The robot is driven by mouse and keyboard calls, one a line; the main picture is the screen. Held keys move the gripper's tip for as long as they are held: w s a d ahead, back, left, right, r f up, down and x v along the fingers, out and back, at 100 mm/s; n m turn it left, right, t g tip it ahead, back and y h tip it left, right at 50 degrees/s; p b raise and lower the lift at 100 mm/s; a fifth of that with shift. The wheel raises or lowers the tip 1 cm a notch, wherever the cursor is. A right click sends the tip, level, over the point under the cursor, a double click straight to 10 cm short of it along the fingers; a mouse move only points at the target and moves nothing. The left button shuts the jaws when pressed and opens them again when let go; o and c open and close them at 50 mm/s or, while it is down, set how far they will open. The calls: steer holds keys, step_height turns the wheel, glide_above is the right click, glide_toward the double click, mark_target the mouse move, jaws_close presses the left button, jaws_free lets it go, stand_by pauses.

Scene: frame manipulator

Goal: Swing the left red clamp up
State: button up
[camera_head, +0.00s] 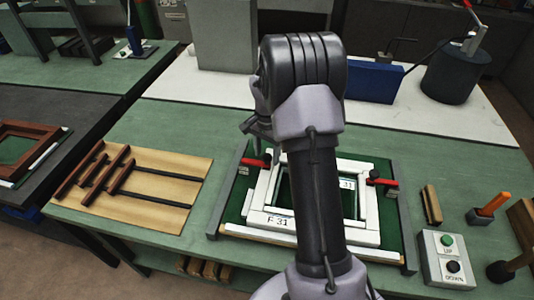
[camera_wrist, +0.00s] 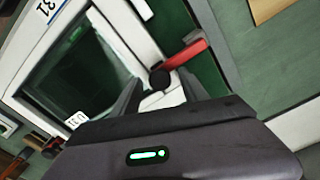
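The left red clamp (camera_head: 253,162) is at the left side of the white frame (camera_head: 368,238), its red arm lying low, nearly flat. In the wrist view the near red clamp (camera_wrist: 186,54), which I take to be the left one, shows its red handle and a black round tip over the white frame (camera_wrist: 117,22). My gripper (camera_head: 257,138) is just above the left clamp, partly hidden by my arm. In the wrist view my gripper (camera_wrist: 158,88) has its two fingers apart, with the clamp's black tip ahead of the gap; contact cannot be told.
The right red clamp (camera_head: 382,181) lies on the frame's other side. Grey rails (camera_head: 229,190) flank the green fixture. A button box (camera_head: 444,258) stands at right, a wooden board with dark strips (camera_head: 150,212) at left. A blue block (camera_head: 374,82) is behind.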

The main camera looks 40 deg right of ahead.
jaws_close()
stand_by(1.3)
